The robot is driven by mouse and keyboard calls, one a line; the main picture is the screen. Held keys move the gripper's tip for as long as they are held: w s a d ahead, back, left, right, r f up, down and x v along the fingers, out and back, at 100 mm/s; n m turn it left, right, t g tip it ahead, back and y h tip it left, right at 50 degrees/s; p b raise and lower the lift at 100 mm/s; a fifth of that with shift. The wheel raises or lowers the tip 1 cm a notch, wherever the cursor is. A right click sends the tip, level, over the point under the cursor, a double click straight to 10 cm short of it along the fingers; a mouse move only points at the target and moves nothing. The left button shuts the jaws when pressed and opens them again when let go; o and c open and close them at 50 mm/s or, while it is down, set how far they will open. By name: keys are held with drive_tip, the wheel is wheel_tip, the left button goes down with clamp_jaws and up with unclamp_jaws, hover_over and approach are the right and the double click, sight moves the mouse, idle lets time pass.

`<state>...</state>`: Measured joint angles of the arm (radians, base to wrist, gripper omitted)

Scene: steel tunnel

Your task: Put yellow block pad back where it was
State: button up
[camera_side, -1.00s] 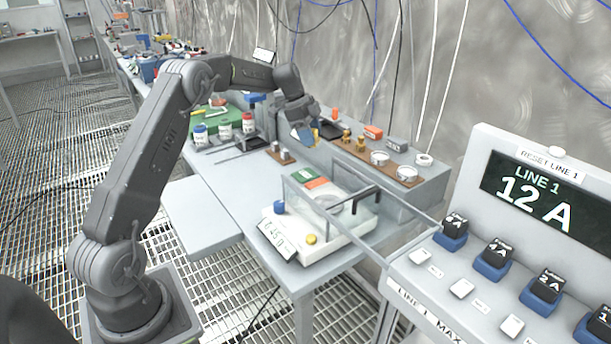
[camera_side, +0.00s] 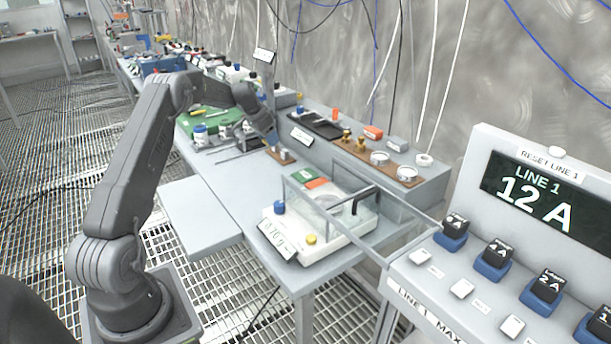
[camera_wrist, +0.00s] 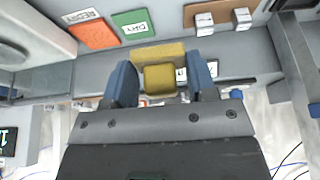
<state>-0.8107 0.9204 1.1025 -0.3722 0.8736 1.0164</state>
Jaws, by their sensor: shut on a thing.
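The yellow block pad (camera_wrist: 158,54) shows in the wrist view as a wide yellow bar with a squarer yellow part in front. My gripper (camera_wrist: 160,83) has its two blue fingers at either side of it, shut on it. In the side view my gripper (camera_side: 272,136) is over the bench, just behind the small brown board with metal posts (camera_side: 281,156). The yellow pad cannot be made out in the side view. A white label is partly hidden behind the pad in the wrist view.
A green card (camera_wrist: 132,25) and an orange card (camera_wrist: 92,34) lie near the clear-walled scale (camera_side: 322,238). The raised shelf holds a dark tray (camera_side: 314,123) and a brown board with weights (camera_side: 392,172). Jars and a green mat (camera_side: 207,119) stand left.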

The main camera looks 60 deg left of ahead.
drive_tip(key=w+d+f, duration=0.2)
drive_tip(key=w, duration=0.1)
drive_tip(key=w+d+f, duration=0.2)
drive_tip(key=w+f, duration=0.1)
drive_tip(key=w+d+f, duration=0.2)
drive_tip(key=w+f, duration=0.1)
drive_tip(key=w, duration=0.1)
drive_tip(key=shift+f, duration=2.15)
drive_tip(key=shift+f, duration=0.1)
drive_tip(key=shift+f, duration=0.1)
drive_tip(key=o, duration=1)
drive_tip(key=shift+c, duration=0.2)
